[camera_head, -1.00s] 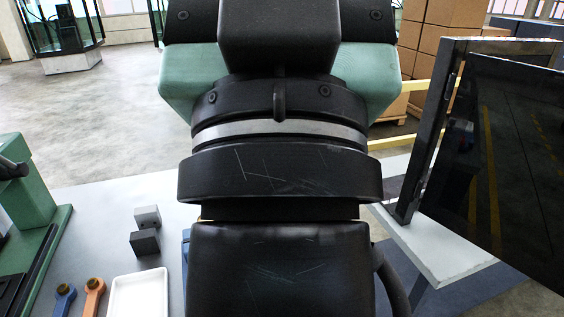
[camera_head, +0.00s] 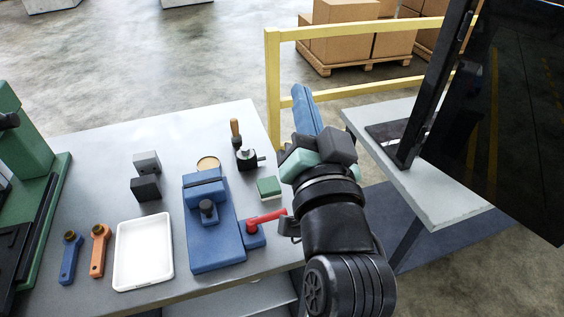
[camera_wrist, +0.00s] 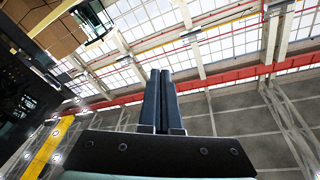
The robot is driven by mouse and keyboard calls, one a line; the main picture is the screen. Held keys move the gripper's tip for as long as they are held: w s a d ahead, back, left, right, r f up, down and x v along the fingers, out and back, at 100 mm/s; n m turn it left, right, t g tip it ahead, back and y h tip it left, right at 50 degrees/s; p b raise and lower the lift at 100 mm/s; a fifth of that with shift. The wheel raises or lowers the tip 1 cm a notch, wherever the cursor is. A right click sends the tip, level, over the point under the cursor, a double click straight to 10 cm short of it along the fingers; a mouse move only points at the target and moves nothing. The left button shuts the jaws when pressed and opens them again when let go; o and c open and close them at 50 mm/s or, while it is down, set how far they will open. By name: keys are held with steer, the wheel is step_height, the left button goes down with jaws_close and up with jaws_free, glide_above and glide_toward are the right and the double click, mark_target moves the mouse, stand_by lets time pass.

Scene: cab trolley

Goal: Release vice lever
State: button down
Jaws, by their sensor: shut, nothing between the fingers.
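The blue vice (camera_head: 212,225) sits on the grey table in the head view. Its red lever (camera_head: 268,219) sticks out from the right side of the vice, angled slightly up to the right. My gripper (camera_head: 303,95) is to the upper right of the lever, past the table's right edge, with its blue fingers pointing up and away. In the wrist view the two fingers (camera_wrist: 162,100) are side by side and closed, with nothing between them. The fingers are apart from the lever, and my wrist is close to the lever's right end in the picture.
Grey blocks (camera_head: 146,175) and a green block (camera_head: 268,187) are nearby. A yellow rail (camera_head: 272,90) and dark screen (camera_head: 520,120) stand beyond my arm.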

steer(key=s+f+m+g+y, duration=0.1)
steer(key=s+f+m+g, duration=0.2)
steer(key=f, duration=1.2)
steer(key=s+d+f+m+g+y+p, duration=0.1)
steer(key=s+f+m+g, duration=0.2)
steer(key=f, duration=1.2)
steer(key=s+m, duration=0.3)
steer(key=s, duration=0.1)
steer(key=shift+d+f+m+g, duration=0.25)
steer(key=shift+f+m+g, duration=0.05)
steer(key=shift+f, duration=0.05)
steer(key=p, duration=0.1)
glide_toward(268, 220)
steer(key=f, duration=0.1)
steer(key=w+d+f, duration=0.1)
steer(key=w+f, duration=0.1)
steer(key=shift+w+d+f, duration=0.2)
steer(key=shift+d+f, duration=0.05)
steer(key=shift+f, duration=0.05)
steer(key=shift+w+a+r+p, duration=0.1)
steer(key=shift+w+a+p, duration=0.15)
steer(key=shift+w, duration=0.4)
steer(key=shift+w+a+r+p, duration=0.1)
steer(key=shift+w+a+p, duration=0.1)
steer(key=shift+w, duration=0.4)
steer(key=shift+w+a+r+p, duration=0.1)
steer(key=shift+w+a+p, duration=0.15)
steer(key=shift+w, duration=0.4)
